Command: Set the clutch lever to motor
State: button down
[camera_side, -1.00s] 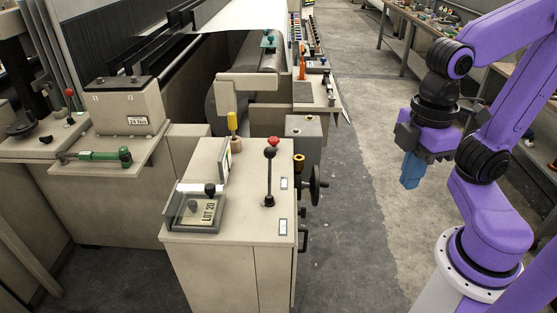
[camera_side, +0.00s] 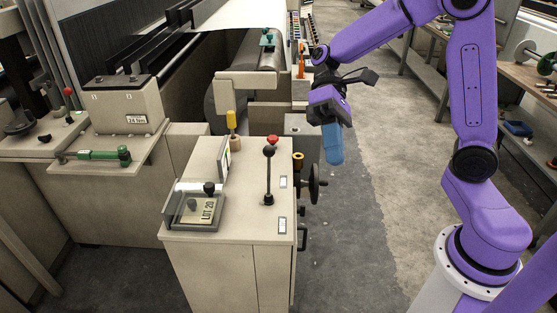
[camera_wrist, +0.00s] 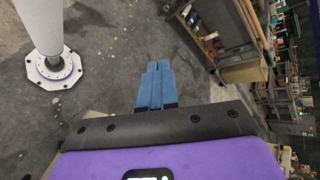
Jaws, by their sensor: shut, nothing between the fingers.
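A black lever with a ball knob (camera_side: 269,151) stands nearly upright on top of the beige cabinet (camera_side: 235,222). It looks like the clutch lever. Two small label plates lie to its right, one farther back (camera_side: 283,182) and one nearer (camera_side: 282,225); their text is too small to read. My gripper (camera_side: 334,158) has blue fingers pointing down. It is to the right of the lever and apart from it, by the cabinet's right side. In the wrist view, the fingers (camera_wrist: 158,68) are together with nothing between them, and the lever is out of that view.
A red knob (camera_side: 273,139) sits just behind the lever. A black handwheel (camera_side: 314,184) juts from the cabinet's right side, below my gripper. A clear-covered LOT 20 box (camera_side: 196,207) is at the cabinet's left. Open floor (camera_side: 372,225) lies to the right.

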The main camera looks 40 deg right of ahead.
jog(key=w+d+f+m+t+y, duration=0.1)
jog(key=w+d+m+t+y, duration=1.05)
jog(key=w+d, duration=1)
notch_tip(320, 180, down, 24)
jog(key=w+n+t+y, duration=0.1)
jog(key=t, duration=0.1)
jog(key=shift+w+a+r, duration=0.2)
jog(key=shift+w+a, duration=0.05)
jog(key=shift+a, duration=0.1)
jog(key=shift+a+y, duration=0.1)
jog(key=shift+y, duration=0.15)
